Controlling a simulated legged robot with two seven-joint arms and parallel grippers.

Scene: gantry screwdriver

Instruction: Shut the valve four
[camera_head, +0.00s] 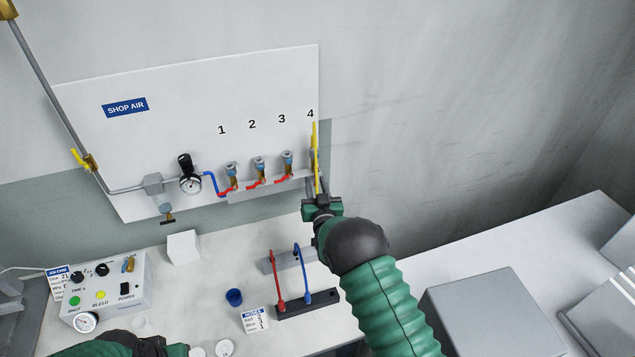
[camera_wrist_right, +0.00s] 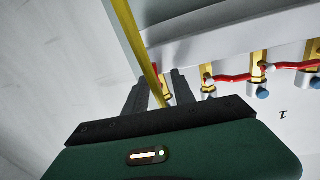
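The white valve panel (camera_head: 200,115) carries numbers 1 to 4. Three brass valves with red handles stand under 1 (camera_head: 232,175), 2 (camera_head: 258,168) and 3 (camera_head: 287,162). Below number 4, my right gripper (camera_head: 315,187) and a tall yellow strip (camera_head: 315,150) cover most of valve four, so its handle position is hidden. In the right wrist view the fingers (camera_wrist_right: 160,92) are apart, with the yellow strip (camera_wrist_right: 138,45) and a brass part between or just beyond them; contact cannot be told. My left gripper (camera_head: 170,349) is partly cut off at the bottom edge.
A regulator with gauge (camera_head: 190,184) sits left of the valves. A grey box (camera_head: 485,310) stands right of my right arm.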

